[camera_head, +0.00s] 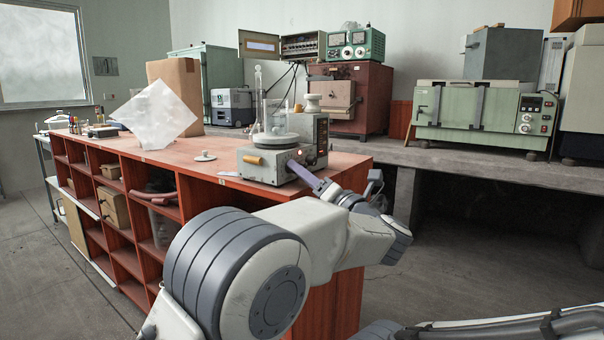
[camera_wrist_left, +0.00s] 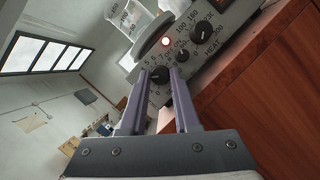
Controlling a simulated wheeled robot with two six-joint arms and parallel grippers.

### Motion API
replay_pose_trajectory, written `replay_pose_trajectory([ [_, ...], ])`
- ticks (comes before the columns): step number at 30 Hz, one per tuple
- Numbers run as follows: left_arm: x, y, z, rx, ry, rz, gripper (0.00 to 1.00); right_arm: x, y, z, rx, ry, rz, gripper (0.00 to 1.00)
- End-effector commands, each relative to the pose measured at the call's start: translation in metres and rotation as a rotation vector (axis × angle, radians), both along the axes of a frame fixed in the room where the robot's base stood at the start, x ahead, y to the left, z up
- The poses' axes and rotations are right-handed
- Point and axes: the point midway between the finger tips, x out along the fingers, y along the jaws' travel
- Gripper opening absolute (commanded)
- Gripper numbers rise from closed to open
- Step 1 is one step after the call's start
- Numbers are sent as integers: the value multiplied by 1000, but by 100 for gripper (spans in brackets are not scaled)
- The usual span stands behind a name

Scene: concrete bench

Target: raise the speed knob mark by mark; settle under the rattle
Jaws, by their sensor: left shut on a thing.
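The stirring hotplate (camera_head: 262,168) stands on the red-topped bench, with a clear glass vessel (camera_head: 285,118) on its plate. The knob's pointer is too small to read. My right gripper is out of view.
A small white lid-like piece (camera_head: 205,156) lies on the bench left of the hotplate. A cardboard box (camera_head: 175,88) and a tilted translucent sheet (camera_head: 156,115) stand farther left. A green-fronted oven (camera_head: 455,110) sits on the concrete bench behind.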

Motion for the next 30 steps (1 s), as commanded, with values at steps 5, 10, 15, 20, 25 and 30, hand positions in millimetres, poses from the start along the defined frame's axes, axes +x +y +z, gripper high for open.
replay_pose_trajectory([
  [5,-1,0,1,34,49,-2,0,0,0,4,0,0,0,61],
  [10,-1,0,4,98,135,-3,0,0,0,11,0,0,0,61],
  [15,-2,0,7,186,257,-3,0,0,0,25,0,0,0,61],
  [20,-2,1,10,277,381,-2,0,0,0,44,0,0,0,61],
  [25,-2,1,12,372,513,-3,0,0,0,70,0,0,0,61],
  [30,-2,1,15,468,645,-3,0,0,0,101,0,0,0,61],
])
